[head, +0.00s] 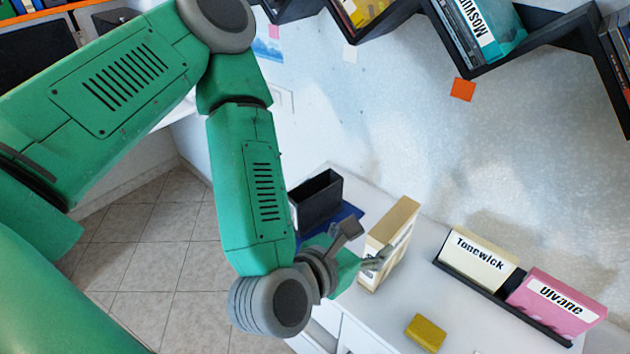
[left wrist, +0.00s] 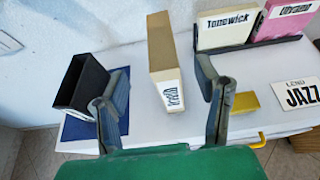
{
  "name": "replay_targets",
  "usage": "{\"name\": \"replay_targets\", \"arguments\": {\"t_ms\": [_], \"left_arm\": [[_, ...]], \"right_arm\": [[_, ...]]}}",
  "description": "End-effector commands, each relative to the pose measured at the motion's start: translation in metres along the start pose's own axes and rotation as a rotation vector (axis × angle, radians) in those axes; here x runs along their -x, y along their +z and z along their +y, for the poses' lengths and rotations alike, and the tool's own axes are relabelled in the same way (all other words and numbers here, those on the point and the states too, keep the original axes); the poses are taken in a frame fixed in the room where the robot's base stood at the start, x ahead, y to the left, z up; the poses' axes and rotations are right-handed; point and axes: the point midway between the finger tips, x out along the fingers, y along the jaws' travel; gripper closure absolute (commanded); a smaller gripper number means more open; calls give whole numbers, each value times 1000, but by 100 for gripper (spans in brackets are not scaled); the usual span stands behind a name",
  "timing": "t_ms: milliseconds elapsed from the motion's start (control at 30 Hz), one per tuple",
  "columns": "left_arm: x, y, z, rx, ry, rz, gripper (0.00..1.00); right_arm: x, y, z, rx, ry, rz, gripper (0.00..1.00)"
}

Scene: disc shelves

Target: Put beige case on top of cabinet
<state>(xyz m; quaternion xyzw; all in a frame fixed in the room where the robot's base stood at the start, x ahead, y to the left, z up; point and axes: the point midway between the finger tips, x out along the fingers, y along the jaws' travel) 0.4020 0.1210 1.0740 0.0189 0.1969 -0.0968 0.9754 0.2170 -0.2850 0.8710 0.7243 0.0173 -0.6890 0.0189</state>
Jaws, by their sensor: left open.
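The beige case (head: 388,243) stands upright on the white cabinet top (head: 385,325). In the left wrist view, the beige case (left wrist: 161,55) shows its narrow labelled spine toward me. My left gripper (head: 362,248) is open, and its fingers reach toward the case from the left in the head view. In the left wrist view, my left gripper (left wrist: 165,105) has one finger on each side of the case's near end, with gaps visible; whether either finger touches it I cannot tell. My right gripper is not in view.
A black bin (head: 318,200) stands on a blue mat (left wrist: 78,130) left of the case. A black rack (head: 500,300) holds the cream Tonewick case (head: 478,262) and pink Ulvane case (head: 556,303). A yellow box (head: 426,333) and a JAZZ card (left wrist: 298,94) lie nearby. Zigzag shelves (head: 540,38) hang above.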

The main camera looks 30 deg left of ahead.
Motion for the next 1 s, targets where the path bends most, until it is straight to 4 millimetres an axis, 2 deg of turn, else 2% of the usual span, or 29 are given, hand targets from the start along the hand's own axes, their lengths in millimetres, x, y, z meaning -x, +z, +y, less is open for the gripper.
{"name": "replay_targets", "arguments": {"t_ms": [167, 267, 367, 567, 700, 800, 900, 1000], "left_arm": [[0, -3, 1, -16, -4, 5, 43], [0, -16, -2, -137, -29, 44, 43], [2, -48, -5, -406, -99, 124, 43], [21, -135, 6, -1169, -385, 295, 43], [45, -189, 30, -1681, -672, 352, 43], [66, -221, 54, -2005, -919, 348, 43], [86, -243, 78, -2259, -1168, 305, 43], [103, -257, 98, -2425, -1383, 241, 43]], "right_arm": [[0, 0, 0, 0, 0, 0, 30], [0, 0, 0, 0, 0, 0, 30], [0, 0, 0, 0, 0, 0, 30], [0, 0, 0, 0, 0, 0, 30], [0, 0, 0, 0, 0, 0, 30], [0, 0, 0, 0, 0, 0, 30], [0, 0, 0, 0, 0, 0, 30], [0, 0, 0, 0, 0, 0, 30]]}}
